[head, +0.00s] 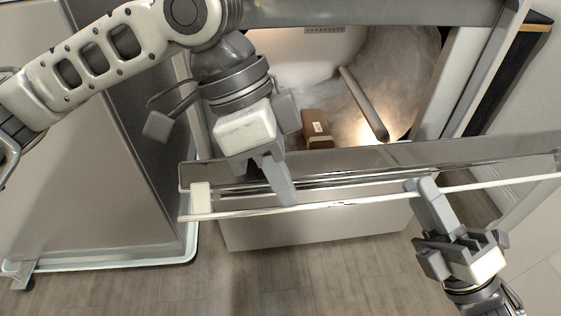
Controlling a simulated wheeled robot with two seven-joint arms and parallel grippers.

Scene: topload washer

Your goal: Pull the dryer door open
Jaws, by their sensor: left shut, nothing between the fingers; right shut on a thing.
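The dryer door (325,228) is tilted down and outward below the lit opening, with its dark top edge (455,151) nearest the cavity. A long, thin, pale handle bar (350,200) runs across the door. My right gripper (420,186) comes from the lower right and is shut on the handle bar, right of its middle. My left gripper (287,201) points down from above, left of the middle. It is shut and empty, with its fingertips overlapping the bar in the head view; whether they touch it I cannot tell.
Inside the lit cavity (405,65) are a brown box (316,127) and a slanted grey bar (364,104). A grey appliance (85,180) stands on the left and a pale cabinet (535,225) on the right. Wooden floor (290,285) shows clear in front of the door.

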